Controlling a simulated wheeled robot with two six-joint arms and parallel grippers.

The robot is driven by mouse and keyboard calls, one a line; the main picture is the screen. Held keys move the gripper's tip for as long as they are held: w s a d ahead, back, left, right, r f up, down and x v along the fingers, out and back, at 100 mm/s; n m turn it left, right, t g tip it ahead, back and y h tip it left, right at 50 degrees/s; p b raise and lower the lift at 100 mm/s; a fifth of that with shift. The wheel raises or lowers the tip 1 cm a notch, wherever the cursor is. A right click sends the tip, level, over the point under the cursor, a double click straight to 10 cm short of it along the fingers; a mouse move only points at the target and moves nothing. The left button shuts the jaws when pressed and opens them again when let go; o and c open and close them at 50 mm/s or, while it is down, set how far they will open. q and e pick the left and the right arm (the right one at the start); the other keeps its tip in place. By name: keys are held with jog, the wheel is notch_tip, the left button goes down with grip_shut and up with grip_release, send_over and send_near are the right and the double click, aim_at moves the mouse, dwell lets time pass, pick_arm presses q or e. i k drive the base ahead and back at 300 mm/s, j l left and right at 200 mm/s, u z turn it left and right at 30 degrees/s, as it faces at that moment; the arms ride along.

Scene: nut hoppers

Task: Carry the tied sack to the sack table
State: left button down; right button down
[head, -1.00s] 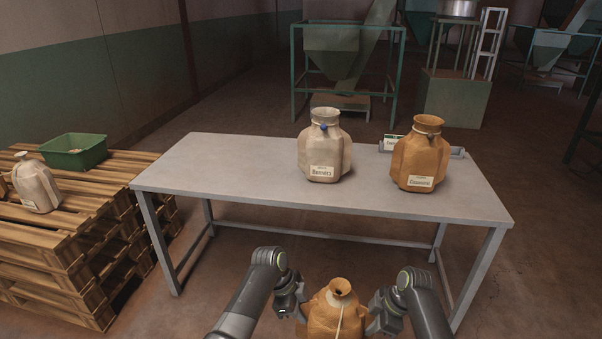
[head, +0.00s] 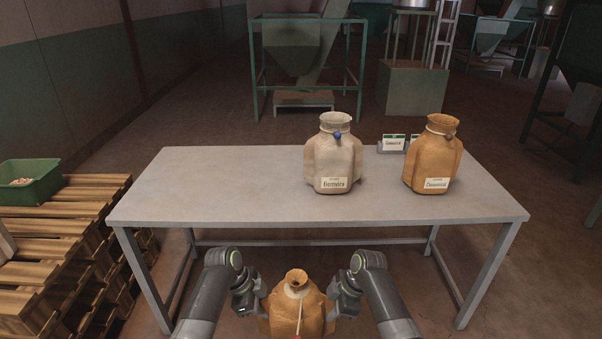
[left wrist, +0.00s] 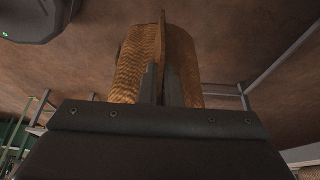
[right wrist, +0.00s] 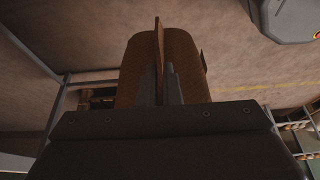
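An orange-brown sack (head: 297,306) with a narrowed neck and a pale cord down its front hangs low in the head view, before the table. My left gripper (head: 258,300) and right gripper (head: 336,300) hold it from both sides. In the left wrist view the fingers (left wrist: 161,85) are closed on a thin flap of the sack (left wrist: 137,65). The right wrist view shows the same, with fingers (right wrist: 160,85) closed on a flap of the sack (right wrist: 138,65). The sack's lower end is cut off. The grey table (head: 220,190) stands just ahead.
The table's left half is clear. Stacked pallets (head: 60,235) bearing a green crate (head: 30,190) stand left.

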aim_at(212, 188)
jog(key=i+j, duration=0.15)
jog(key=j, duration=0.25)
jog(key=i+j, duration=0.1)
jog(key=j, duration=0.25)
jog(key=i+j, duration=0.15)
jog(key=j, duration=0.25)
